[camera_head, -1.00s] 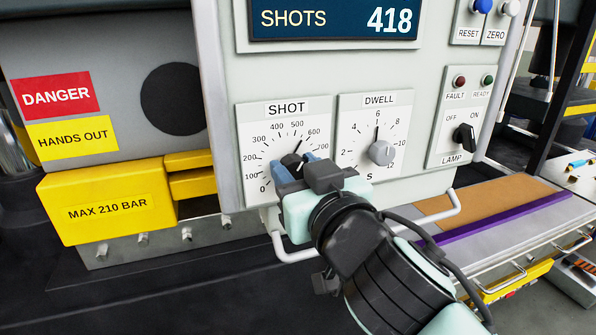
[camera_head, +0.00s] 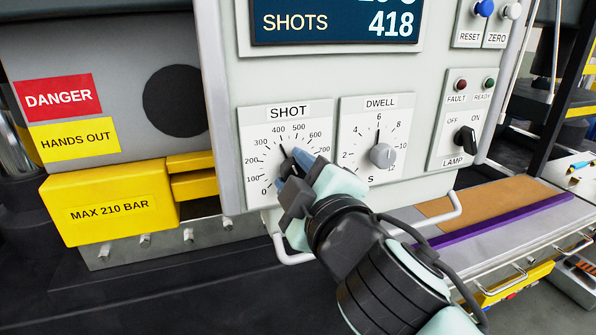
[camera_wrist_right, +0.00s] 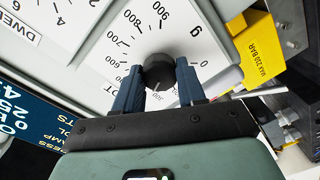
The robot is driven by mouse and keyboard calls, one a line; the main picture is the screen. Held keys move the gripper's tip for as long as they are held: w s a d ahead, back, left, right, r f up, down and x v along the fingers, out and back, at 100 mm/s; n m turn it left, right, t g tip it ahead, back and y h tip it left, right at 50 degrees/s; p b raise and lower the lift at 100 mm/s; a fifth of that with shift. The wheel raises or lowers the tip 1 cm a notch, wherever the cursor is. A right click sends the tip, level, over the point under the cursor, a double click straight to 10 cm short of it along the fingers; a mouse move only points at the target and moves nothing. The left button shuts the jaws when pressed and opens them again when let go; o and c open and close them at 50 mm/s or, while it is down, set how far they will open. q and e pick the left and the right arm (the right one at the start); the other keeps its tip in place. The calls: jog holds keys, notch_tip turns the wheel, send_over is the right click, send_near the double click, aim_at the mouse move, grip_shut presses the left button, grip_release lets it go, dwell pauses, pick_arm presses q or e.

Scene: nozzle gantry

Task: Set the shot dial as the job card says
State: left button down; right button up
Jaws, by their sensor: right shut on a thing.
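The shot dial (camera_head: 262,113) is a white plate on the grey panel, with marks rising from 0 past 700. The blue fingers of my right gripper (camera_head: 294,165) are shut on its black knob (camera_wrist_right: 159,70). The gripper partly covers the knob and the right side of the scale in the head view. The pointer tip leans up and left, between 300 and 400 and nearer 400. In the wrist view the knob sits between both fingertips (camera_wrist_right: 159,78). My left gripper is not in view. No job card can be made out.
The dwell dial (camera_head: 381,155) is just right of my gripper. A lamp switch (camera_head: 465,139) is farther right. The shots display (camera_head: 334,23) reads 418 above. A bent handle (camera_head: 456,203) is below the panel, and a yellow block (camera_head: 110,208) stands at left.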

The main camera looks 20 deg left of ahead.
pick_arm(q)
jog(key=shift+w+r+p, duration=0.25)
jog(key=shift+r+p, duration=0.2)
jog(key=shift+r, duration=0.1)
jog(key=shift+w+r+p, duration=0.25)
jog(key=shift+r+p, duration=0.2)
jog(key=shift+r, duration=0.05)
pick_arm(e)
jog(key=n, duration=0.9)
jog(key=shift+f+n, duration=0.15)
jog(key=shift+n, duration=0.25)
jog(key=o, duration=1.1)
jog(key=shift+c, duration=0.2)
jog(key=shift+s, duration=0.1)
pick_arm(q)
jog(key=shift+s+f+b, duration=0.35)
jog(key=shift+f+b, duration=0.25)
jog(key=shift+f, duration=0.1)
pick_arm(e)
jog(key=v, duration=1.3)
jog(key=shift+s, duration=0.2)
